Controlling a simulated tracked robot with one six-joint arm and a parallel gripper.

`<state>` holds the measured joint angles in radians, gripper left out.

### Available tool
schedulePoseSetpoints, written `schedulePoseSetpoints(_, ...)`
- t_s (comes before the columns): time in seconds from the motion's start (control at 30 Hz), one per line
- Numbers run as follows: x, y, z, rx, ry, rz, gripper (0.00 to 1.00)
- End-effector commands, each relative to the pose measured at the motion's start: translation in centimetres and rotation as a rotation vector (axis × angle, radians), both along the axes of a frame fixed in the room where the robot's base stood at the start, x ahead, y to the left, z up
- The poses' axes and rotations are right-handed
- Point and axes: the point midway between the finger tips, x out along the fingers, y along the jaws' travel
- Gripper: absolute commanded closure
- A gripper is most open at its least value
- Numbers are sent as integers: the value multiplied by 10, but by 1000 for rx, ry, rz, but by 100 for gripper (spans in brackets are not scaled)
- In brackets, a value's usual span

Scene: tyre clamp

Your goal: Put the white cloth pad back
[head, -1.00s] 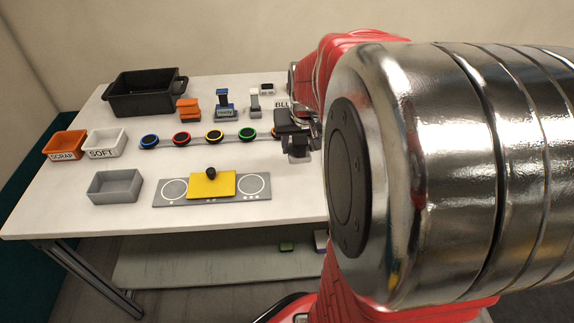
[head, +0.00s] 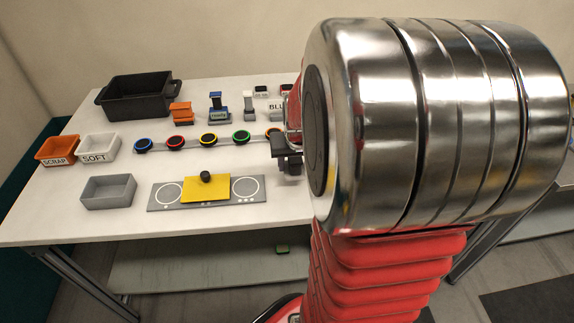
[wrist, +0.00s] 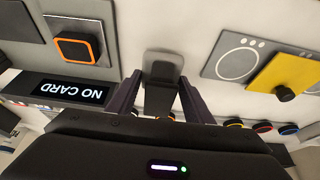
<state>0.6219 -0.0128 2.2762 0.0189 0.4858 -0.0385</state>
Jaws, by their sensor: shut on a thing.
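My gripper (wrist: 160,100) is over the table, at its right part in the head view (head: 287,148). Its two fingers are closed on a dark grey piece (wrist: 161,72) with a rounded, lighter grey end. I cannot tell whether this piece touches the table. No white cloth pad can be made out for certain. A small upright thing with a white top (head: 248,103) stands at the back of the table, beside a blue-topped one (head: 217,104) and an orange one (head: 181,112). My arm hides the table's right part in the head view.
Coloured ring buttons (head: 209,138) stand in a row. In front lies a grey plate (head: 165,197) with a yellow cover (head: 206,189). Bins marked SCRAP (head: 57,151) and SOFT (head: 98,148), a grey tray (head: 108,192) and a black crate (head: 139,97) stand left. A NO CARD display (wrist: 72,90) is near my gripper.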

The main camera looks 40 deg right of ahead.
Motion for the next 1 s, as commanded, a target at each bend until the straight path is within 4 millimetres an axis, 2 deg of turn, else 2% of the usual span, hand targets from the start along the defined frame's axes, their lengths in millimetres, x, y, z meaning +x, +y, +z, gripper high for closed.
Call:
schedulePoseSetpoints(0.27, 0, 0, -1, 0, 0, -1, 71)
schedulePoseSetpoints(0.6, -1, 0, -36, 0, 1, -2, 71)
schedulePoseSetpoints(0.97, -1, -1, -39, -1, -1, -2, 71)
schedulePoseSetpoints(1.0, -1, -1, -39, 0, 0, -2, 53)
